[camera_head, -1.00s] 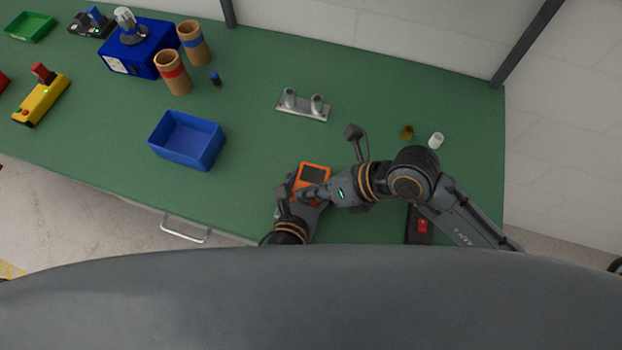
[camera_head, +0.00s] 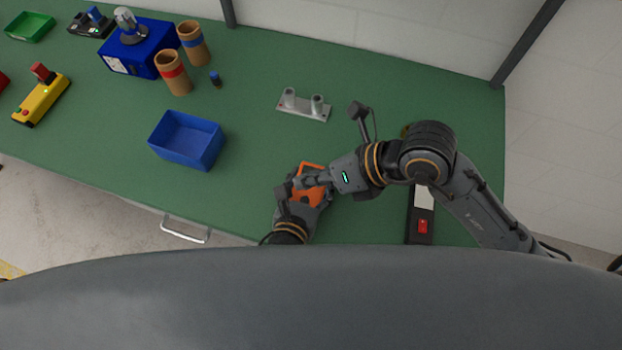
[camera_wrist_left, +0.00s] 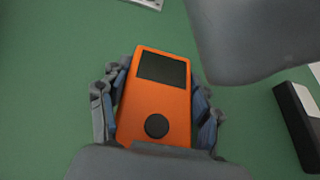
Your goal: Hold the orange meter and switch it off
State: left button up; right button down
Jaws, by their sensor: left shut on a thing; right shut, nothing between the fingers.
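The orange meter (camera_head: 308,198) is near the front edge of the green table, partly covered by my grippers in the head view. In the left wrist view the meter (camera_wrist_left: 158,100) shows a dark, blank-looking screen at its top and a round dark knob near its bottom. My left gripper (camera_wrist_left: 157,112) is shut on the meter, one finger along each side. My right gripper (camera_head: 300,183) is shut and empty, over the meter's upper part in the head view. Whether it touches the meter cannot be told. A grey part of an arm fills the upper right of the left wrist view.
A blue bin (camera_head: 187,140) stands to the left on the table. A metal holder with two posts (camera_head: 304,105) lies beyond the meter. A black box with a red switch (camera_head: 422,226) is to the right. The green surface between bin and meter is clear.

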pick_arm(q)
jog(key=shift+f, duration=0.1)
jog(key=o, duration=1.4)
